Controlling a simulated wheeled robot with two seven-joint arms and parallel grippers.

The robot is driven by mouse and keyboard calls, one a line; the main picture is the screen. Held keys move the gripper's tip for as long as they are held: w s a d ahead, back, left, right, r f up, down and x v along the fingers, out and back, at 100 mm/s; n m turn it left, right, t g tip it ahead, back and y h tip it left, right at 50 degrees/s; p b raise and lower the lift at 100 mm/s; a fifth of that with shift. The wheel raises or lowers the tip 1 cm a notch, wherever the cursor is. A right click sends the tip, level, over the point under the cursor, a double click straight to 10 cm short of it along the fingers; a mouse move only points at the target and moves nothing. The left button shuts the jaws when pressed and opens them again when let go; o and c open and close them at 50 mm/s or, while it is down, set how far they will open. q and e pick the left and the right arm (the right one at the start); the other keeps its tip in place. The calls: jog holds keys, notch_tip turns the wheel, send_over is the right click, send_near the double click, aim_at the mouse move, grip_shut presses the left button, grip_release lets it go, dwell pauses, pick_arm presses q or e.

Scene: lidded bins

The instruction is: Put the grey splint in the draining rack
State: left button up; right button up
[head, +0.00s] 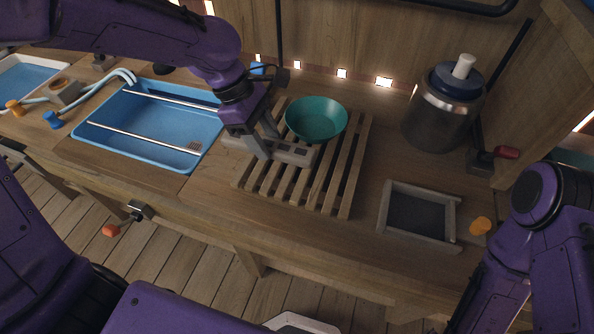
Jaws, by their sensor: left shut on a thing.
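The grey splint (298,154) is a flat, pale bar with holes in its right part. My left gripper (268,149) is shut around its middle. The splint lies across the left and middle slats of the wooden draining rack (343,190) as seen from above, and its left end reaches past the rack's left edge. I cannot tell whether it touches the slats or is just above them. My left gripper hides part of the splint. My right arm shows at the lower right, but its gripper is out of the picture.
A teal bowl (316,119) sits on the rack's back part, close behind the splint. A blue basin (150,150) with metal rods is to the left. A metal canister (440,110) and a grey-framed tray (389,215) are to the right. Bare counter lies between rack and tray.

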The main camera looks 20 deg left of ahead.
pick_arm(q)
send_near(299, 176)
jog(key=shift+s+d+f+b, duration=0.15)
jog(key=shift+d+f+b, duration=0.2)
jog(key=shift+d+f, duration=0.35)
jog(key=shift+f, duration=0.15)
jog(key=x, duration=0.3)
jog(key=shift+f+b, duration=0.3)
jog(key=shift+f, duration=0.15)
jog(key=o, duration=1.3)
jog(key=shift+f, duration=0.15)
jog(key=shift+c, duration=0.2)
